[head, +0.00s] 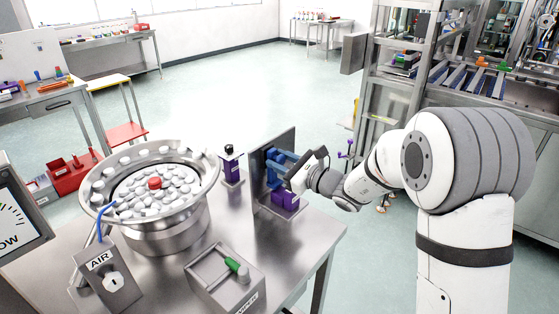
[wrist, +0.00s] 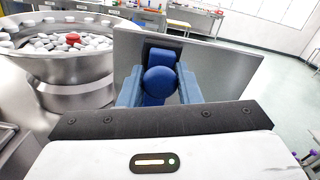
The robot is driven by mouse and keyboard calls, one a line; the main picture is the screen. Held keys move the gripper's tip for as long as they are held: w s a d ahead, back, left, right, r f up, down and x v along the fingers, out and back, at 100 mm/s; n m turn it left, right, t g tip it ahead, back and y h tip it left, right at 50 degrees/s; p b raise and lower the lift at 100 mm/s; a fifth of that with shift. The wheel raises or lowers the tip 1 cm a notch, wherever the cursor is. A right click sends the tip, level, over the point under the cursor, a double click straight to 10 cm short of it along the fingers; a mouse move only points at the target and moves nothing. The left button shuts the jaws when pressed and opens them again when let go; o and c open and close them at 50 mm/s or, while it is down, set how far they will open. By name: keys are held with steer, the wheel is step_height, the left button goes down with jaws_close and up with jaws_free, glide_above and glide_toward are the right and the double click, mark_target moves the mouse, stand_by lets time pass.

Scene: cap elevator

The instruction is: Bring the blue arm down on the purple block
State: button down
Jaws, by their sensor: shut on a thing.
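The blue arm (head: 271,167) is mounted on an upright grey metal plate (head: 272,139) near the right edge of the steel table. A purple block (head: 286,199) sits low beside the plate, below the blue arm. My gripper (head: 287,166) reaches in from the right at the blue arm, above the purple block. In the wrist view the blue arm's rounded end (wrist: 160,80) lies between two lighter blue fingers, and my gripper (wrist: 159,92) is shut on it. The purple block is hidden in the wrist view. The exact gap between arm and block is hard to tell.
A round steel bowl feeder (head: 150,240) with white caps and one red cap stands left. A purple device with a black top (head: 231,168) stands left of the plate. An AIR box (head: 108,280) and a green-handled box (head: 225,283) stand in front.

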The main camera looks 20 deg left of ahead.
steer(key=f+b, duration=0.1)
steer(key=b, duration=0.1)
steer(key=shift+f+b, duration=0.1)
steer(key=shift+b, duration=0.25)
steer(key=shift+d, duration=0.1)
steer(key=c, duration=1.1)
jaws_free()
steer(key=shift+o, duration=0.2)
steer(key=b+v, duration=0.1)
steer(key=v, duration=0.6)
steer(key=shift+d+b, duration=0.35)
steer(key=shift+b, duration=0.05)
steer(key=shift+s, duration=0.1)
